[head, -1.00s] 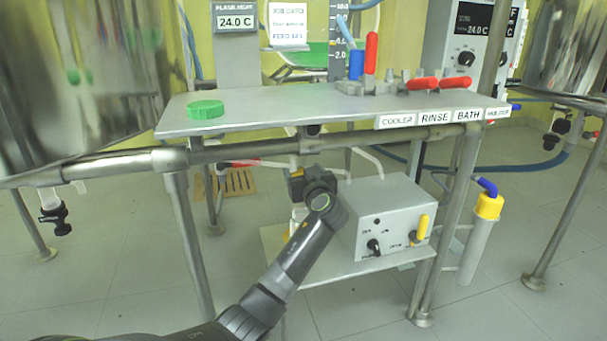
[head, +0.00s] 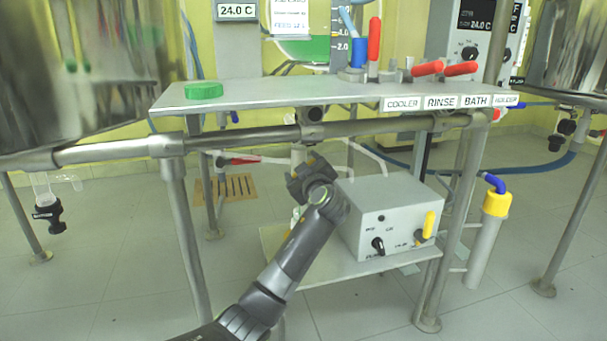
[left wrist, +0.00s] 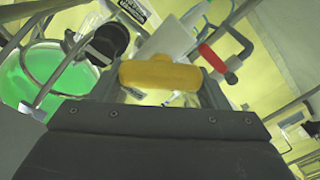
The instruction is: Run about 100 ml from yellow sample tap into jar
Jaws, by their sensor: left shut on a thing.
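The yellow tap handle (left wrist: 160,75) lies across the picture between my gripper's fingers in the left wrist view. My left gripper (left wrist: 160,92) is shut on it. In the head view my left gripper (head: 308,178) is below the bench top, above the lower shelf, and mostly hides the tap. A small pale piece of what may be the jar (head: 297,212) shows just left of my wrist on the lower shelf. Its contents and level cannot be seen. My right gripper is not in view.
The bench top (head: 340,92) and its front rail (head: 250,147) lie above my gripper. A grey control box (head: 392,215) stands close right on the lower shelf (head: 330,272). A red-handled valve (left wrist: 213,58) is beside the handle in the wrist view. A frame leg (head: 188,245) stands left.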

